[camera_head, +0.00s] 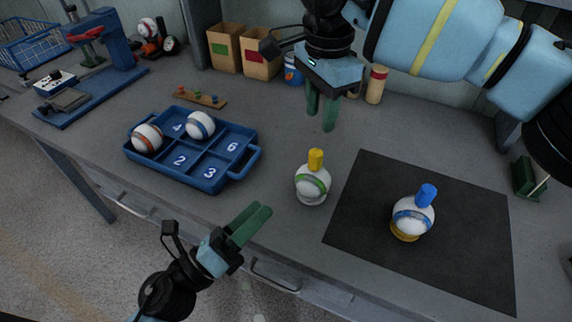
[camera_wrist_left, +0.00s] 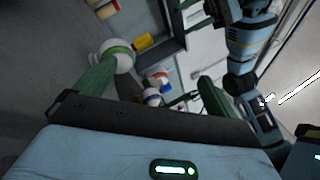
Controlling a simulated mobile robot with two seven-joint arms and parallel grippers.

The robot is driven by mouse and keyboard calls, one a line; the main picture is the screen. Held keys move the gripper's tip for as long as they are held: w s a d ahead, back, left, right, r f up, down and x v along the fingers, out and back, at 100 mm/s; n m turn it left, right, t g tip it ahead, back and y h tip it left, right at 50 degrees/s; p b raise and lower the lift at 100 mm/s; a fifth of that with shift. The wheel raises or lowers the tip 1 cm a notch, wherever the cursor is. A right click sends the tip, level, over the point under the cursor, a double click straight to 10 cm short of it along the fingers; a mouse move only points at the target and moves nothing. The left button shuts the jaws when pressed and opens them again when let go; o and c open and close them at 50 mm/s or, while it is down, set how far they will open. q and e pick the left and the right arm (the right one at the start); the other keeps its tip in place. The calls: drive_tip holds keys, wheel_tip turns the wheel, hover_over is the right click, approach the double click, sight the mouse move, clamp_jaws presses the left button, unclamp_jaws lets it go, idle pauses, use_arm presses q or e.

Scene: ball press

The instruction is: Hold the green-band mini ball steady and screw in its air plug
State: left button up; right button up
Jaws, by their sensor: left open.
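The green-band mini ball (camera_head: 312,186) stands upright on the grey table, just left of the dark mat, with a yellow plug (camera_head: 316,160) on its top. In the left wrist view the green-band ball (camera_wrist_left: 118,60) shows near the left finger, with its yellow plug (camera_wrist_left: 142,42). My left gripper (camera_head: 251,223) is open and empty at the table's front edge, left of and nearer than the ball. My right gripper (camera_head: 321,114) hangs above the table behind the ball, fingers down, apart and empty.
A blue-band ball (camera_head: 413,216) with a blue plug stands on the dark mat (camera_head: 470,215). A blue numbered tray (camera_head: 205,183) holds two balls at the left. A blue press (camera_head: 105,60), cardboard boxes (camera_head: 260,65) and a wooden strip (camera_head: 200,96) are behind. Table between tray and green-band ball is clear.

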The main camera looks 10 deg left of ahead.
use_arm(q)
drive_tip(key=w+d+r+m+g+h, duration=0.2)
drive_tip(key=w+d+m+g, duration=0.15)
drive_tip(key=m, duration=0.45)
drive_tip(key=r+m+g+y, duration=0.1)
drive_tip(key=m+g+y, duration=0.1)
drive_tip(key=m, duration=0.5)
hover_over(298, 187)
drive_tip(key=v, duration=0.3)
drive_tip(key=shift+w, duration=0.15)
drive_tip(key=shift+f, duration=0.1)
wheel_tip(298, 187, down, 8)
drive_tip(key=shift+f, duration=0.1)
drive_tip(key=x, duration=0.5)
drive_tip(key=shift+w+d+r, duration=0.15)
drive_tip(key=shift+d+r, duration=0.1)
drive_tip(key=shift+x, duration=0.95)
